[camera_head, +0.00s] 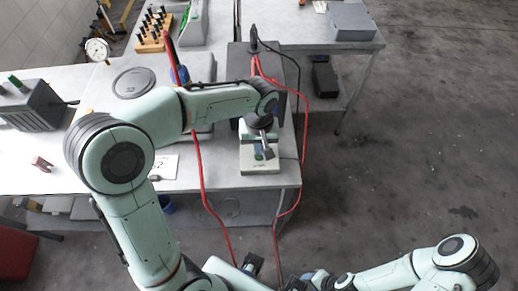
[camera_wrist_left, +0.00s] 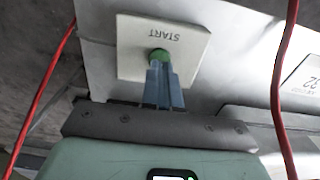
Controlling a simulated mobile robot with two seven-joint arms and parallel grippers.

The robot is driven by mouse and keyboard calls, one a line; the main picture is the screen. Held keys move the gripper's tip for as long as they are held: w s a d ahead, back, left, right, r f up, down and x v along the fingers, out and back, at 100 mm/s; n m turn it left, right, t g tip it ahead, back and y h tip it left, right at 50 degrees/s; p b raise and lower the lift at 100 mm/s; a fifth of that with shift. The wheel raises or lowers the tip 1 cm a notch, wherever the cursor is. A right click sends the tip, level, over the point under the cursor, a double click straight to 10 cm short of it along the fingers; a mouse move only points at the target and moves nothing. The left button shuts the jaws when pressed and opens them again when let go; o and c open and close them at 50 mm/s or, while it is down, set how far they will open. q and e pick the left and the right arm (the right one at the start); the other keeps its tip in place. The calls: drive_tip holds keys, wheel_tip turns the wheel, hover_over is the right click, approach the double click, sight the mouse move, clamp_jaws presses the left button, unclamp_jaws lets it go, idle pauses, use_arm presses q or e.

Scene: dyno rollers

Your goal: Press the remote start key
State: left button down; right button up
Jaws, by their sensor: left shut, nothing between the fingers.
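The remote start key is a round green button (camera_wrist_left: 159,56) on a pale square plate marked START (camera_wrist_left: 190,40). In the head view the plate (camera_head: 262,168) sits at the front right corner of the grey bench, with the green key (camera_head: 259,156) partly hidden by my gripper. My left gripper (camera_head: 266,150) is shut and empty, pointing down over the plate. In the left wrist view its blue-grey fingertips (camera_wrist_left: 158,66) overlap the near edge of the green key. I cannot tell whether they touch it or press it. My right arm shows at the lower right; its fingers are not clear.
Red cables (camera_head: 303,125) run past the bench corner, and one (camera_wrist_left: 278,110) hangs close to the left gripper. A grey box (camera_head: 35,105), a dial gauge (camera_head: 97,49) and a wooden tool block (camera_head: 152,44) stand on the bench. The floor at right is open.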

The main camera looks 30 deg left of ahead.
use_arm(q)
drive_tip(key=shift+f, duration=0.75)
